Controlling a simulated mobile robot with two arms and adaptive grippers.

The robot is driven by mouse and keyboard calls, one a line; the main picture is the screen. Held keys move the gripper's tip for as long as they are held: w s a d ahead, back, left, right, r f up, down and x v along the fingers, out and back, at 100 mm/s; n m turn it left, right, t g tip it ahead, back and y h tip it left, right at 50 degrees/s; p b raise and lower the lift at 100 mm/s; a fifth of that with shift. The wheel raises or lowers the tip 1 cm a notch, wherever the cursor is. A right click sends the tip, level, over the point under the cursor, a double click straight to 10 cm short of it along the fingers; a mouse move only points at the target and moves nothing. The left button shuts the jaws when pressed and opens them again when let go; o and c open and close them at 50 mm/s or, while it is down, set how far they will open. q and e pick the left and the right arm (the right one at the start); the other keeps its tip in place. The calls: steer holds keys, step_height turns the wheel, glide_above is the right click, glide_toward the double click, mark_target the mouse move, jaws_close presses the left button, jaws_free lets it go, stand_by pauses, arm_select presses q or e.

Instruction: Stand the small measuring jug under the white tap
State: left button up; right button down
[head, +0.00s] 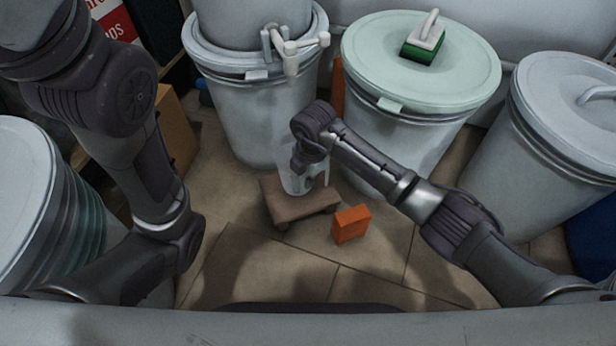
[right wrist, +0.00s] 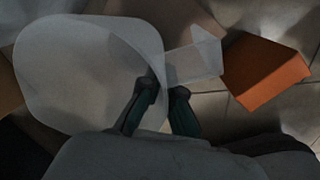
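The small measuring jug (head: 291,183) is clear and whitish, and shows at the brown low stool (head: 283,208); I cannot tell whether it touches the stool top. My right gripper (head: 308,163) is at the jug from above. In the right wrist view, my right gripper (right wrist: 165,90) has its fingers close together on the jug's wall near the handle; the jug (right wrist: 80,75) fills the left half, with its handle to the right. The white tap (head: 291,62) sticks out above, at the front of the left back drum. My left gripper is out of view.
An orange box (head: 351,224) stands on the floor right of the stool. A drum (head: 245,110) stands behind, and a green-lidded drum (head: 400,75) carries a brush (head: 424,42). Another drum (head: 570,110) is at right. A cardboard box (head: 175,130) is at left. Front floor is clear.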

steer(key=shift+f, duration=0.5)
stand_by(0.8)
steer(key=c, duration=1.6)
jaws_free()
steer(key=shift+o, duration=0.2)
steer(key=o, duration=0.6)
steer(key=shift+c, duration=0.2)
